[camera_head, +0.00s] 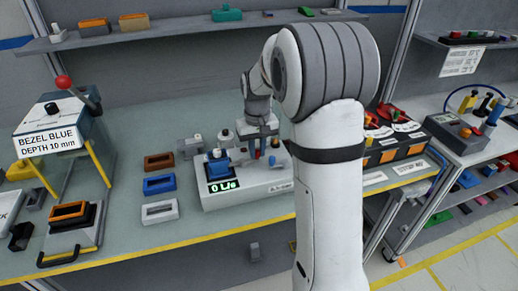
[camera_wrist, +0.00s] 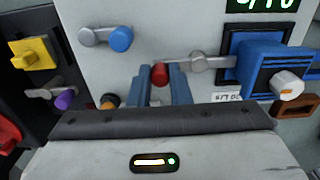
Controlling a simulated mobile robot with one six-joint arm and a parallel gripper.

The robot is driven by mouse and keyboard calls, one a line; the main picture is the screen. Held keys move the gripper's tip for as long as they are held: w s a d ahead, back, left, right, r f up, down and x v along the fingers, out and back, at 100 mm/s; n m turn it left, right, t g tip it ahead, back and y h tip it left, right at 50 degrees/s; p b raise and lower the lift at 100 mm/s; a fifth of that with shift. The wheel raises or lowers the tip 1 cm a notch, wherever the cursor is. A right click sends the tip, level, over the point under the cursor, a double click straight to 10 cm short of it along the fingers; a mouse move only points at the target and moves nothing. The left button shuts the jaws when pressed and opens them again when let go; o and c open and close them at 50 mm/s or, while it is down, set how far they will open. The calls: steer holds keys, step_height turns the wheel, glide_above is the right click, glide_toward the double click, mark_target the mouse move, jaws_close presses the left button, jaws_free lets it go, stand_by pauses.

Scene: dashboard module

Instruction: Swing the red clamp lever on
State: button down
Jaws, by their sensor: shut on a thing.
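The red clamp lever (camera_wrist: 160,73) shows in the wrist view as a red knob at the end of a light arm, which runs right to a round grey hub (camera_wrist: 207,62). My gripper (camera_wrist: 163,84) has its two blue fingers on either side of the red knob, shut on it. In the head view my gripper (camera_head: 264,152) is over the right half of a white fixture (camera_head: 250,193) with a green-lit display. The lever is mostly hidden there by my gripper. A blue block (camera_wrist: 262,68) sits right of the hub in the wrist view.
A blue-knobbed lever (camera_wrist: 120,39) is up and left of the red one. A yellow part (camera_wrist: 35,53) and a purple-knobbed lever (camera_wrist: 63,99) are farther left. A labelled press (camera_head: 62,130) stands at far left.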

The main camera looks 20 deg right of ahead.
steer(key=c, duration=1.3)
jaws_free()
steer(key=shift+c, duration=0.2)
step_height(320, 180, up, 8)
steer(key=shift+f, duration=0.1)
